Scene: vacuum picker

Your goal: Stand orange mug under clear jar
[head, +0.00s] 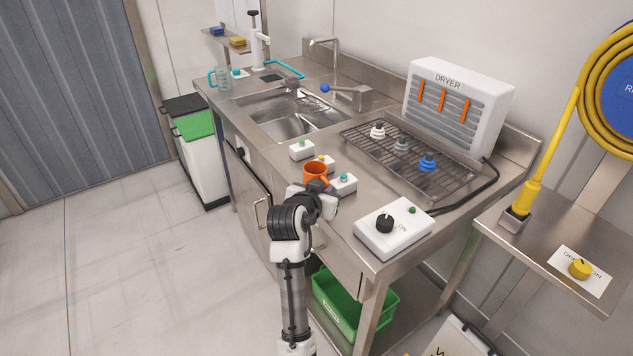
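The orange mug (315,170) is upright at the front edge of the steel counter, among small white button boxes. My gripper (325,188) is right at its near right side, by the handle. The wrist hides the mug's lower part and the fingertips, so I cannot tell whether they are closed on it or whether the mug touches the counter.
Button boxes (302,150) and (343,184) flank the mug. The sink (290,115) with its tap lies between mug and jar. A white control box (395,229) sits at front right.

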